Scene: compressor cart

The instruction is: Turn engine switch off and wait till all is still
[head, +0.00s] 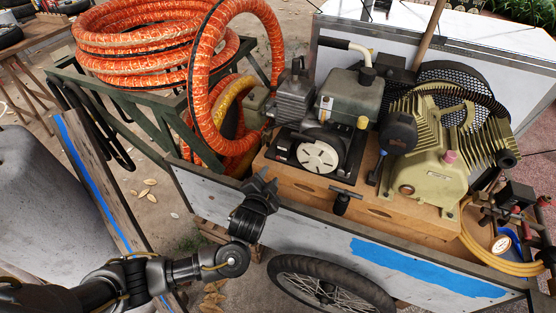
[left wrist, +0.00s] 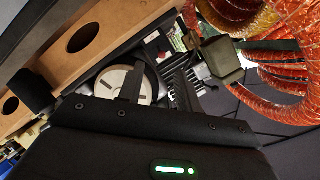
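The engine (head: 350,98) sits on a wooden base (head: 400,216) in the cart, with a round pale slotted disc (head: 318,156) on its front. The disc also shows in the left wrist view (left wrist: 117,80), partly behind a finger. A black T-shaped handle (head: 345,197) stands out in front of the base. My left gripper (head: 262,187) is at the cart's near edge, left of and below the disc, apart from the engine. Its fingers (left wrist: 158,88) stand apart with nothing between them. My right gripper is not in view.
The cart's near side panel (head: 320,235) has blue tape and a wheel (head: 330,285) below. An orange hose (head: 205,85) loops left of the engine. A ribbed compressor (head: 440,150) and a mesh-guarded wheel (head: 460,88) are right. A gauge (head: 501,244) and yellow hose are far right.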

